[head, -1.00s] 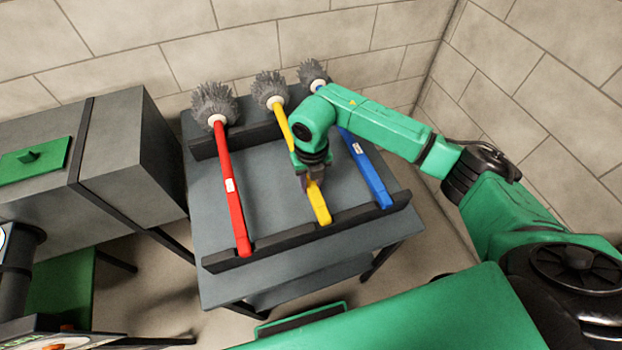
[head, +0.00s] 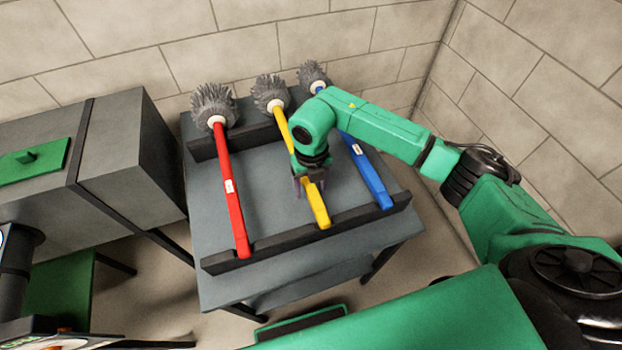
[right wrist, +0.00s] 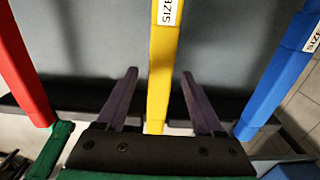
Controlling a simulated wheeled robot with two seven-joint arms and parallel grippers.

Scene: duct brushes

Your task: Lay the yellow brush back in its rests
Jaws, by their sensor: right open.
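The yellow brush (head: 317,206) lies across the two dark rests, its grey bristle head (head: 270,93) at the back rest (head: 240,133) and its handle end on the front rest (head: 285,236). My right gripper (head: 310,188) is over the handle, which partly hides it in the head view. In the right wrist view the two fingers of my right gripper (right wrist: 160,98) stand apart, one on each side of the yellow handle (right wrist: 161,75), with gaps on both sides. My left gripper is not in view.
A red brush (head: 230,185) lies to the left and a blue brush (head: 367,170) to the right, both across the same rests. The grey table (head: 265,185) is bare between them. A grey cabinet (head: 130,150) stands at the left, and a block wall (head: 330,40) is behind.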

